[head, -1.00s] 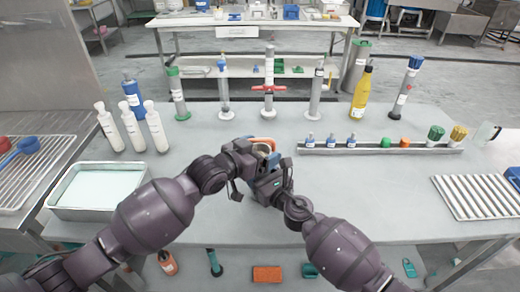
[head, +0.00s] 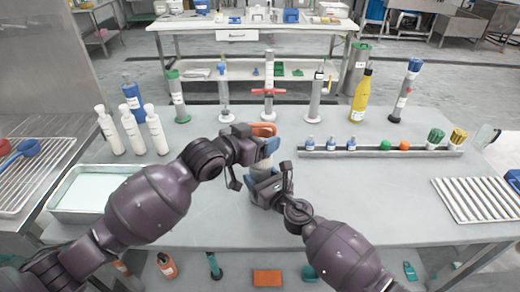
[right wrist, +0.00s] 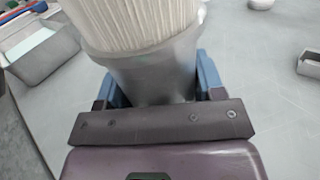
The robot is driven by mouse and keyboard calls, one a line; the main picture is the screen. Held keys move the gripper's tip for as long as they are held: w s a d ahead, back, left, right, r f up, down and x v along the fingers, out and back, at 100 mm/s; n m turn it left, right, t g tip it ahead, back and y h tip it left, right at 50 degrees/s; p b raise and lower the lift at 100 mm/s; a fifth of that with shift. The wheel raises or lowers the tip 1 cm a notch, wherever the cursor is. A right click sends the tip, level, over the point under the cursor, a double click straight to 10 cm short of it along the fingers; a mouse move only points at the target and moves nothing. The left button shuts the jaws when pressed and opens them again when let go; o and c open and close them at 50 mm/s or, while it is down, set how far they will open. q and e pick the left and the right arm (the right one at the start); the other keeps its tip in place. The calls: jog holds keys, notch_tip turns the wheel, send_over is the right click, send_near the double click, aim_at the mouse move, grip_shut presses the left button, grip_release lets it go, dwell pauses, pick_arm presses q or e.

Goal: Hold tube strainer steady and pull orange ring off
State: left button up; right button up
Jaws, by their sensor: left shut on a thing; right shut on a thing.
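The tube strainer (right wrist: 150,75) fills the upper middle of the right wrist view, a grey cylinder with a white ribbed upper part; its top is cut off there. My right gripper (right wrist: 160,88) is shut around its grey lower part, one blue finger on each side. In the head view the strainer (head: 262,168) shows between my two grippers. The orange ring (head: 263,129) is held by my left gripper (head: 266,143), which is shut on it above and beyond my right gripper (head: 265,181). The ring is outside the right wrist view. I cannot tell whether ring and strainer touch.
A grey rail (head: 380,152) with small bottles and coloured caps lies to the right on the table. White bottles (head: 134,130) and a shallow tray (head: 85,190) stand left. Upright tubes and a yellow bottle (head: 360,95) line the back.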

pick_arm(q)
jog(key=shift+r, duration=2.25)
pick_arm(e)
jog(key=o, duration=1.2)
jog(key=shift+c, duration=0.2)
